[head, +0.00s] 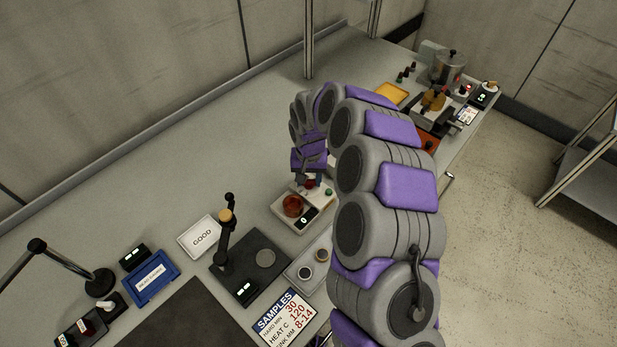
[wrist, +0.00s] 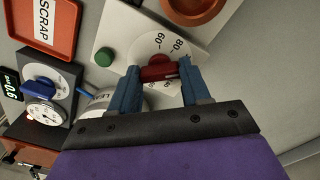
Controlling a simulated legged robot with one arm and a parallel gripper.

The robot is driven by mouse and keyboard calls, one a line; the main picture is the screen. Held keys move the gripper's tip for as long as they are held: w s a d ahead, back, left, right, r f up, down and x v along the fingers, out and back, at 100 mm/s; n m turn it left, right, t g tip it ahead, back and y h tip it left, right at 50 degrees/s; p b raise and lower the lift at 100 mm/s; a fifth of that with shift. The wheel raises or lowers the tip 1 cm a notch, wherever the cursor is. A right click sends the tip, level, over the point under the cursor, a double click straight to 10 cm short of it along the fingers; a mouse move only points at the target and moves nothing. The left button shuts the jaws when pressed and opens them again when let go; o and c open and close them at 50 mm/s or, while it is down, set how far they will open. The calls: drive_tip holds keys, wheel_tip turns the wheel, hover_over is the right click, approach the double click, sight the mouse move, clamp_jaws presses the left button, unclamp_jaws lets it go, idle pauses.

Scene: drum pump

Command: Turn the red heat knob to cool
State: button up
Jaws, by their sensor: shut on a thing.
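The red heat knob (wrist: 158,73) sits on a pale round dial (wrist: 155,45) with the marks 60 and 80 showing above it. My gripper (wrist: 162,82) is shut on the red knob, with one blue finger at each side. The lower part of the dial is partly hidden by my fingers. In the head view, my gripper (head: 311,180) points down over the far side of the white heater unit (head: 283,216). The unit carries a reddish round plate (head: 292,206), a green button (wrist: 105,57) and a display reading 0.
A red SCRAP tray (wrist: 45,28) and a dark box with a blue knob (wrist: 38,84) lie to the left in the wrist view. In the head view, a black stand (head: 228,235), GOOD tray (head: 201,237) and SAMPLES card (head: 283,318) are nearby.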

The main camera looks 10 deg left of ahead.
drive_tip(key=shift+c, duration=0.5)
drive_tip(key=shift+n+p, duration=0.3)
drive_tip(key=shift+p, duration=0.05)
drive_tip(key=n+p, duration=0.2)
drive_tip(key=n, duration=0.1)
drive_tip(key=shift+r, duration=0.1)
drive_tip(key=n+p, duration=0.1)
drive_tip(key=n, duration=0.3)
drive_tip(key=shift+p, duration=0.4)
drive_tip(key=n+p, duration=0.1)
drive_tip(key=n, duration=0.3)
drive_tip(key=shift+n, duration=0.4)
drive_tip(key=shift+n+p, duration=0.35)
drive_tip(key=shift+n, duration=1.35)
drive_tip(key=o, duration=1.1)
drive_tip(key=shift+c, duration=0.2)
